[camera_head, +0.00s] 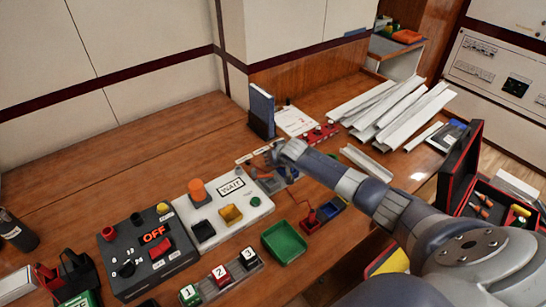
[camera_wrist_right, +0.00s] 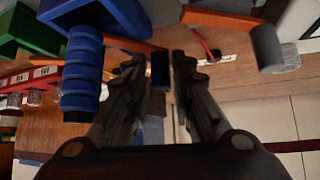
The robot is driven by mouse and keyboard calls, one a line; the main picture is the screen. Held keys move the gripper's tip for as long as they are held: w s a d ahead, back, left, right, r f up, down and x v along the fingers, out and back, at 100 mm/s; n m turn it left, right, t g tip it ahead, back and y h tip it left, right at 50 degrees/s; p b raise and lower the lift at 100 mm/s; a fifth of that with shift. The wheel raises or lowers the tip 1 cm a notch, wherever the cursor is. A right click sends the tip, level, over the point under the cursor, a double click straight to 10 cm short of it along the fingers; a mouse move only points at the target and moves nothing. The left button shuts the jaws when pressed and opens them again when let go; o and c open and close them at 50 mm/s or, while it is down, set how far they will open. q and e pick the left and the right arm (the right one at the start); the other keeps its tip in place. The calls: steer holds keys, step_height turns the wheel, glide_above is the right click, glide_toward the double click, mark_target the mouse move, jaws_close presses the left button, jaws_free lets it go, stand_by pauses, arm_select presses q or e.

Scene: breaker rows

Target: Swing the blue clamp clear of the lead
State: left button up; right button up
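My right arm reaches in from the right in the head view, with its gripper (camera_head: 262,170) low over the table beside the white WAIT panel. In the right wrist view the gripper (camera_wrist_right: 160,80) has its fingers apart. A small blue cylinder (camera_wrist_right: 160,70), perhaps part of the blue clamp, shows between the fingertips; I cannot tell whether they touch it. A ribbed blue handle (camera_wrist_right: 82,75) stands left of the fingers. A thin red lead (camera_wrist_right: 206,42) and an orange bar (camera_wrist_right: 222,20) lie beyond. The clamp's hold on the lead is unclear. My left gripper is out of view.
The WAIT panel (camera_head: 205,225) and black OFF box (camera_head: 130,270) stand left of my gripper. A green tray (camera_head: 284,243) and a small blue bin (camera_head: 329,208) are nearby. A dark blue binder (camera_head: 262,112) stands behind. White trunking strips (camera_head: 395,105) fill the back right.

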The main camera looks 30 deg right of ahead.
steer(key=shift+r, duration=0.1)
steer(key=v, duration=1.1)
steer(key=shift+s+r, duration=0.3)
